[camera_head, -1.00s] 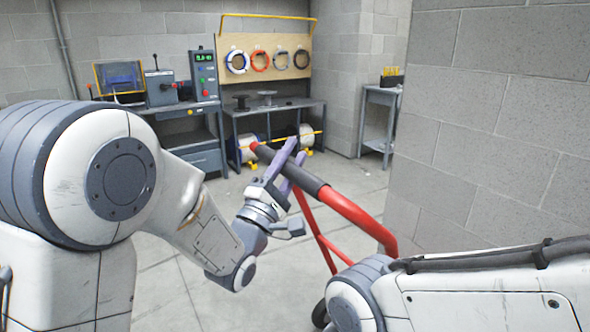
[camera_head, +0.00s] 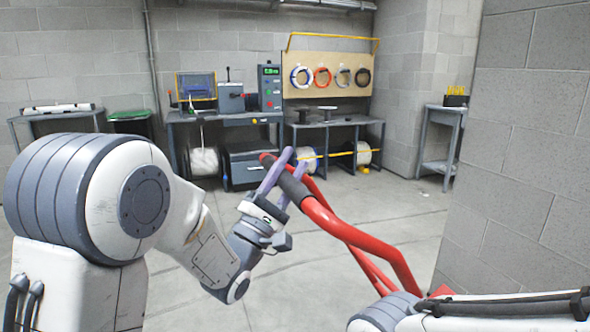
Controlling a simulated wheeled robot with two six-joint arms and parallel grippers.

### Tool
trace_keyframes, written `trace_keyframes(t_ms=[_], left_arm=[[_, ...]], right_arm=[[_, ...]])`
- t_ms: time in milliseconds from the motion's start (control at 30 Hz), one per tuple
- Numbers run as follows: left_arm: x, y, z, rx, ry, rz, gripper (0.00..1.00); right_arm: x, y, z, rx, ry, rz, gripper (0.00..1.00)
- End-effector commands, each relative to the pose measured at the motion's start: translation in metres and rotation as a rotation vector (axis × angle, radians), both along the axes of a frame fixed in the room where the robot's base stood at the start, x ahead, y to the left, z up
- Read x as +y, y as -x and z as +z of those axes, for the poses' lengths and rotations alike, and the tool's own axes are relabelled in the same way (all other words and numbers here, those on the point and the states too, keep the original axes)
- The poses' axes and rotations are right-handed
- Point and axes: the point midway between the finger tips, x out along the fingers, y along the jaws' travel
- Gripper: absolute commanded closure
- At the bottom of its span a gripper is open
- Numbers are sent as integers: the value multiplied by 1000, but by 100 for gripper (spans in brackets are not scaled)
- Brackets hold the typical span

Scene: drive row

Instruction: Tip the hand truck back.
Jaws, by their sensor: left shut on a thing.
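The hand truck (camera_head: 345,231) is a red tube frame with a black grip (camera_head: 291,185) near the left end of its handle. It shows right of the middle, running down and right towards my right arm. Its lower part and wheels are hidden or out of view. My left gripper (camera_head: 295,160), with purple fingers, is shut on the black grip, one finger on each side. My right arm comes in at the lower right, in front of the frame's lower end. My right gripper is not visible.
A block wall (camera_head: 515,150) stands close on the right. A workbench (camera_head: 225,119) with machines and a lower bench with white spools under it stand at the back. A side table (camera_head: 442,130) is at the back right. The grey floor between is clear.

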Motion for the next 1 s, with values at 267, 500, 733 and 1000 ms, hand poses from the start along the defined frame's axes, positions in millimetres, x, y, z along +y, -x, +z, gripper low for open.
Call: trace_keyframes(t_ms=[267, 500, 733, 1000], left_arm=[[-5, -1, -14, 32, -15, -10, 31], [-4, -1, -10, 24, -10, -7, 31], [0, 5, -16, 25, -9, -5, 31], [24, 38, -55, 28, -10, -3, 31]], right_arm=[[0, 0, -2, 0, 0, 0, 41], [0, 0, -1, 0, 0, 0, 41], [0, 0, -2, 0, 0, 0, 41], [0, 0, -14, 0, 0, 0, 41]])
